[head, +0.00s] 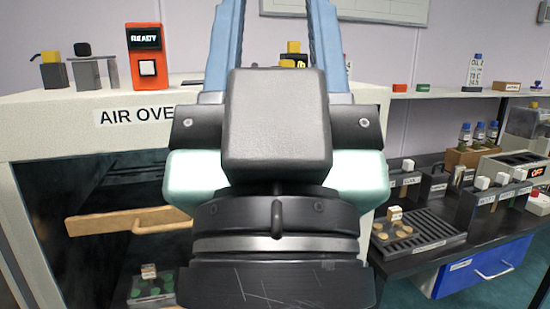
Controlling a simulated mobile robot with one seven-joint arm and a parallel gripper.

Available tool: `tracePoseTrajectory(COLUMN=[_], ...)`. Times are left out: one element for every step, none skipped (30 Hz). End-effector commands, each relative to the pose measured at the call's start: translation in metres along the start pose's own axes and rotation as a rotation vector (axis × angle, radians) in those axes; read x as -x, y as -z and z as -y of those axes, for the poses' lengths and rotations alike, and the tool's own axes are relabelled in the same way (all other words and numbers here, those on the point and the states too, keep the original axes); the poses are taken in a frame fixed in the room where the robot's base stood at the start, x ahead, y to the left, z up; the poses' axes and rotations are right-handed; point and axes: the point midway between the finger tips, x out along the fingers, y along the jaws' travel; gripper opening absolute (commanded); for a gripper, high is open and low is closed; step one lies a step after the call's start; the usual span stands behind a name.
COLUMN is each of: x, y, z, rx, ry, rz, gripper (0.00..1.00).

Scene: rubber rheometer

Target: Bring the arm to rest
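My arm fills the middle of the head view, with the dark wrist and grey housing close to the camera. My gripper (275,20) points up and away, its two blue fingers wide apart. The oven's front shows a dark interior behind a tan bar with a handle (130,222).
A small tray with green discs (150,289) sits low in the oven. A red READY box (146,55) stands on top. At right, a dark bench holds a slotted rack (425,232), holders and bottles, with a blue drawer (485,268) below. A shelf (450,94) runs above.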

Motion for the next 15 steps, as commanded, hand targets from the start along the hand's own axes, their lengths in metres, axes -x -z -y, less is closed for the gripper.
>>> tracePoseTrajectory(x=[-0.024,-0.03,-0.039,-0.045,-0.052,-0.061,-0.067,-0.074,-0.083,-0.089,-0.096,-0.104,-0.111,-0.117,-0.124], y=[0.021,0.028,0.036,0.042,0.048,0.056,0.062,0.068,0.076,0.082,0.088,0.097,0.103,0.108,0.115], z=[0.0,0.0,0.001,0.001,0.001,0.001,0.001,0.001,0.001,0.001,0.001,0.001,0.001,0.001,0.001], rx=[0.0,0.0,0.0,0.0,0.0,0.0,0.0,0.0,0.0,0.0,0.0,0.0,0.0,0.0,0.0], ry=[0.001,0.001,0.001,0.001,0.001,0.001,0.001,0.001,0.001,0.001,0.002,0.002,0.002,0.002,0.002], rz=[0.001,0.002,0.002,0.002,0.003,0.003,0.003,0.003,0.003,0.003,0.004,0.004,0.004,0.004,0.004], gripper=[0.47,0.47,0.47,0.47,0.47,0.47,0.47,0.47,0.47,0.47,0.47,0.47,0.47,0.47,0.47])
